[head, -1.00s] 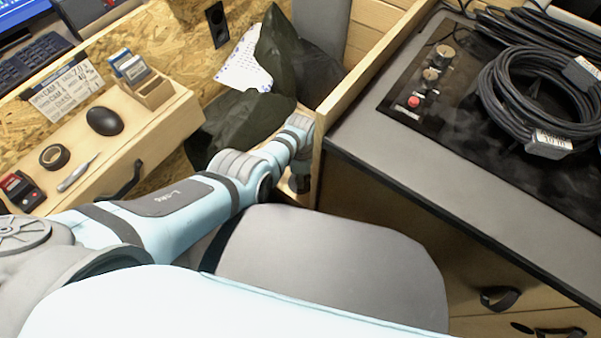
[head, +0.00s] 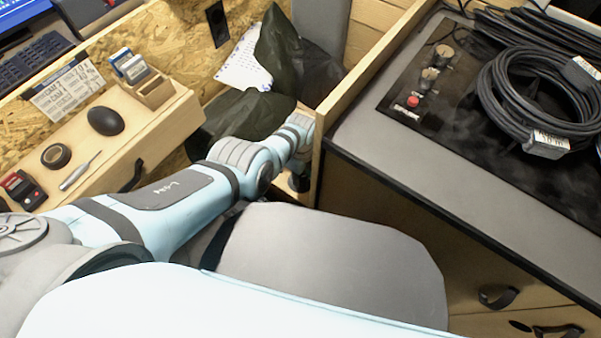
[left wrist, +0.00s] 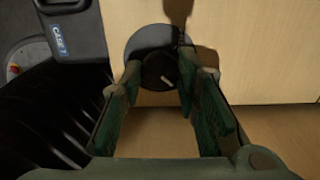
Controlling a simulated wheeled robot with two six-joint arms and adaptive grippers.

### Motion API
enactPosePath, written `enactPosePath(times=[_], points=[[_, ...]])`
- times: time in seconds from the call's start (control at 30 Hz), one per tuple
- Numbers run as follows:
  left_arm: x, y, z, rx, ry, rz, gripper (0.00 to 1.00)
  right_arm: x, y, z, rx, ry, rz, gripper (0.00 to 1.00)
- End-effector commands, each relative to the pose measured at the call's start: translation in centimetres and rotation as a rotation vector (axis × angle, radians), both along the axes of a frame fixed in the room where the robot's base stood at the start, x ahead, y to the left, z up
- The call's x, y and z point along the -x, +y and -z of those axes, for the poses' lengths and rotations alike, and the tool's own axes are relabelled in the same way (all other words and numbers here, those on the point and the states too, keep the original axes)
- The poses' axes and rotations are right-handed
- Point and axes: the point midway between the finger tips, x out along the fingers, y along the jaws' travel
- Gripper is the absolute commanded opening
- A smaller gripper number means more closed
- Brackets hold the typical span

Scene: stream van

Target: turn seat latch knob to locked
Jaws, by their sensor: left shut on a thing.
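The seat latch knob (left wrist: 160,72) is a dark round knob with a pale pointer mark, on a dark round plate against a light wood panel. It shows in the left wrist view; in the head view it is hidden. The pointer slants to the lower right. My left gripper (left wrist: 160,80) has a finger on each side of the knob and is shut on it. In the head view the same gripper (head: 298,184) is mostly hidden by my arm, low beside the wooden cabinet. My right gripper is not in view.
A counter with coiled black cables (head: 545,95) and a panel with knobs and a red button (head: 413,101) stands to the right. A dark case (left wrist: 62,35) is beside the wood panel.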

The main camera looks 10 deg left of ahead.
Motion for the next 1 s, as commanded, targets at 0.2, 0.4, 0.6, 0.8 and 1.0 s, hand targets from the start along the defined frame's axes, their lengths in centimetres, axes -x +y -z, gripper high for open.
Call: enactPosePath(times=[0.2,0.4,0.6,0.8,1.0], points=[[-0.2,0.1,-0.1,-0.002,-0.004,0.004,0.01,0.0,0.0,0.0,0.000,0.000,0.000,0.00],[-0.2,0.1,-0.1,-0.002,-0.004,0.003,0.39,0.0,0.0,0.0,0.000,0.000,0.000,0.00],[-0.1,0.0,-0.1,-0.001,-0.003,0.003,0.49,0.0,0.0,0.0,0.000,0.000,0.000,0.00],[-0.1,0.0,-0.1,0.000,-0.002,0.003,0.49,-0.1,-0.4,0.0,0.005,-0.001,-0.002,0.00],[-0.3,-0.2,-1.3,0.001,-0.005,0.004,0.49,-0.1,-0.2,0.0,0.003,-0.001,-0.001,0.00]])
